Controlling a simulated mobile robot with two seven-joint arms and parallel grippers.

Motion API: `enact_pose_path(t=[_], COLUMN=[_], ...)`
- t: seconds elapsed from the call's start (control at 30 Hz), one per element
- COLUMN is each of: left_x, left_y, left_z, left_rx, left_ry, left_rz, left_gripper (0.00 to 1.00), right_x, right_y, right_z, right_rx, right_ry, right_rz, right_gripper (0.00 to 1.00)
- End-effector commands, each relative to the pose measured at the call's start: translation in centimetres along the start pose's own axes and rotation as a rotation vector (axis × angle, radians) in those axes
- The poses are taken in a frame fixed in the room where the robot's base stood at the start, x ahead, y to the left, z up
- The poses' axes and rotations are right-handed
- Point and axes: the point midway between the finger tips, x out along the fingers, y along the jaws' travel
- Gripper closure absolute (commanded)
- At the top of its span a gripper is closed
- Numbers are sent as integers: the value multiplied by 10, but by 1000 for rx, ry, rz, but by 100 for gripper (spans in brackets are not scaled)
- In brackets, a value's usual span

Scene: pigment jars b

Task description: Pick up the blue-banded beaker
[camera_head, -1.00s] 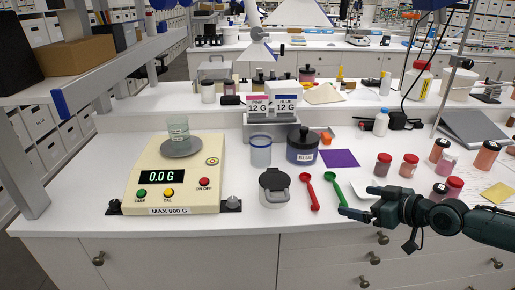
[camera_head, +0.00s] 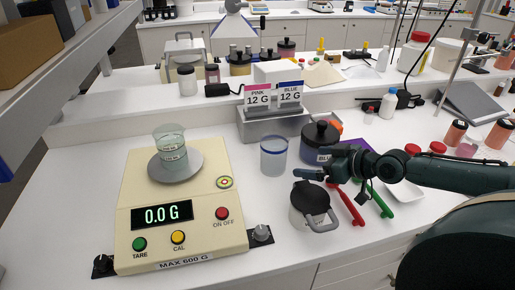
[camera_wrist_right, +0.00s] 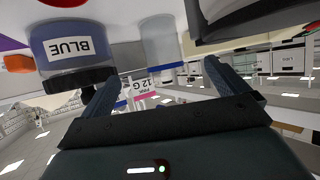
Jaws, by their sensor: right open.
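The blue-banded beaker (camera_head: 274,158) is clear, with a blue band near its rim. It stands upright on the bench in front of the weight-label stand; it also shows between my fingers in the right wrist view (camera_wrist_right: 160,38). My right gripper (camera_head: 308,175) is open and empty, reaching in from the right. In the head view its fingertips are just right of the beaker, and I see no contact. My left gripper is not in view.
Red (camera_head: 346,204) and green (camera_head: 378,200) spoons lie right.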

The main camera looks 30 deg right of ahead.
Motion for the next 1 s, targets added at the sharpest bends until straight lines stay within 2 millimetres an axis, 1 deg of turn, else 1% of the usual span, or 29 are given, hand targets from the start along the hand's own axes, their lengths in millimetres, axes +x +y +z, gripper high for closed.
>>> enact_pose_path(t=[0.23,0.47,0.6,0.67,1.0], left_x=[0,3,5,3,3], left_y=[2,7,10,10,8], left_z=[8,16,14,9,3], left_rx=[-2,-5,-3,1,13], left_ry=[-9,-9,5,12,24], left_rz=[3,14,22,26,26], left_gripper=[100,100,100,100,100], right_x=[4,18,29,33,69], right_y=[1,2,0,2,1], right_z=[1,1,0,-1,-1], right_rx=[1,2,2,4,4], right_ry=[3,6,6,7,4], right_rz=[2,2,-2,3,1], right_gripper=[1,1,1,1,1])
